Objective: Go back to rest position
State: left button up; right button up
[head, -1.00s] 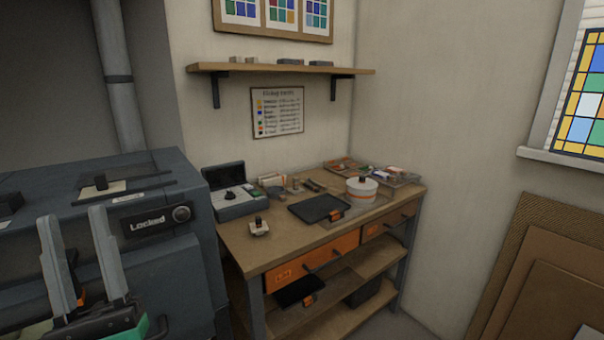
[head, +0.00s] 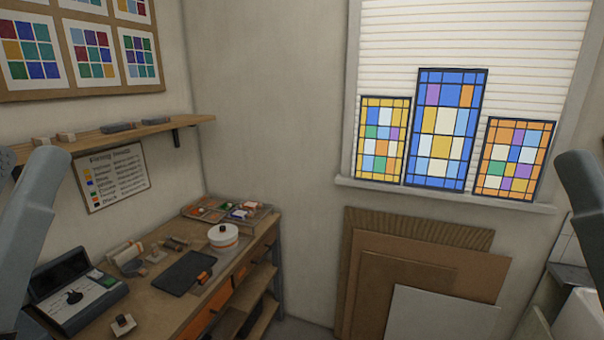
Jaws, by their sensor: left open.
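In the head view, part of my left gripper (head: 24,180) shows at the left edge, raised in front of the wall and the workbench. It is open and nothing shows between its fingers; much of it is cut off by the frame. A grey part of my right arm (head: 592,215) stands at the right edge; no right jaws can be made out there.
The workbench (head: 150,296) at lower left holds an open grey case (head: 88,300), a black tray (head: 184,272), a white round pot (head: 223,236) and small items. Boards (head: 420,262) lean on the wall under stained-glass panels (head: 444,130). The middle is free.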

notch_tip(320, 180, up, 24)
jog(key=p, duration=1.9)
jog(key=shift+f+p, duration=0.25)
jog(key=shift+p, duration=0.15)
